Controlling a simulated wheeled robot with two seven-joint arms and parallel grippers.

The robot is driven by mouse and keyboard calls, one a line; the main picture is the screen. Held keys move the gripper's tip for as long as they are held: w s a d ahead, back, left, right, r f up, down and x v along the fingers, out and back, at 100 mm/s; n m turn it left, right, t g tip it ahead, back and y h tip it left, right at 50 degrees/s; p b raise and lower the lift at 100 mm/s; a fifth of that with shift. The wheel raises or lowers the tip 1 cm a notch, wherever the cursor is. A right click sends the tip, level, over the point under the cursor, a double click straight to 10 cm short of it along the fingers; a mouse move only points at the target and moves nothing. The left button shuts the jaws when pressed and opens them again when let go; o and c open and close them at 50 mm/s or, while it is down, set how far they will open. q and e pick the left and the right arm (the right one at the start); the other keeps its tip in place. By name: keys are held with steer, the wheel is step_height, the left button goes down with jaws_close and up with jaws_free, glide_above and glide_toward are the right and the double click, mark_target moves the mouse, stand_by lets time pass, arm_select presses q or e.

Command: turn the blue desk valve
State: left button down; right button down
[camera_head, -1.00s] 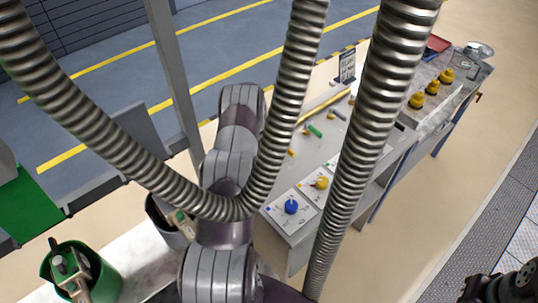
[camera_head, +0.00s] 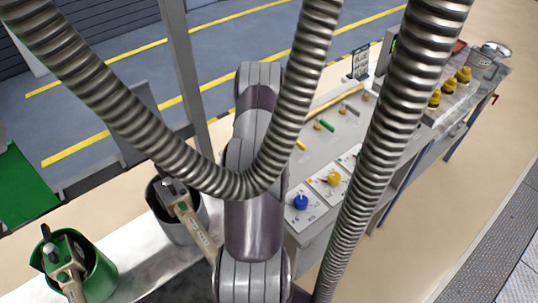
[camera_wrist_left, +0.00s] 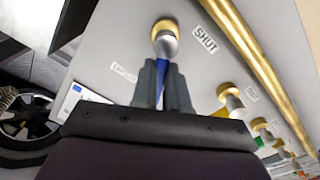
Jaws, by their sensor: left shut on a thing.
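The blue desk valve (camera_wrist_left: 165,34) shows in the left wrist view, with a round brass and grey top and a blue lever (camera_wrist_left: 160,84). My left gripper (camera_wrist_left: 163,78) is shut on this lever, with its grey fingers on either side of it. A "SHUT" label (camera_wrist_left: 204,39) lies to the right of the valve, and another, unreadable label (camera_wrist_left: 124,71) lies to the left. In the head view my left arm and its hoses hide this gripper and the valve. My right gripper is in neither view.
A brass pipe (camera_wrist_left: 240,45) runs along the desk beside the valves. A yellow-handled valve (camera_wrist_left: 231,98) and a green one (camera_wrist_left: 265,130) stand nearby. A blue knob (camera_head: 301,202) and a yellow knob (camera_head: 333,178) sit on desk plates. Green (camera_head: 96,268) and grey (camera_head: 186,228) bins hold tools.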

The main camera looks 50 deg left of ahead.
arm_select(q)
steer(key=m, duration=0.2)
steer(key=m+b, duration=0.1)
steer(key=shift+s+a+r, duration=0.2)
steer(key=shift+s+r, duration=0.05)
steer(key=shift+r, duration=0.1)
steer(key=shift+s+r+m+b, duration=0.15)
steer(key=shift+m+b, duration=0.1)
steer(key=shift+m, duration=0.55)
steer(key=shift+s+f+m+b, duration=0.1)
steer(key=shift+s+m+b, duration=0.1)
steer(key=shift+m, duration=0.6)
steer(key=shift+r, duration=0.1)
steer(key=c, duration=1.1)
jaws_free()
steer(key=shift+s, duration=0.1)
steer(key=shift+c, duration=0.2)
steer(key=shift+s+d, duration=0.1)
steer(key=shift+d, duration=0.05)
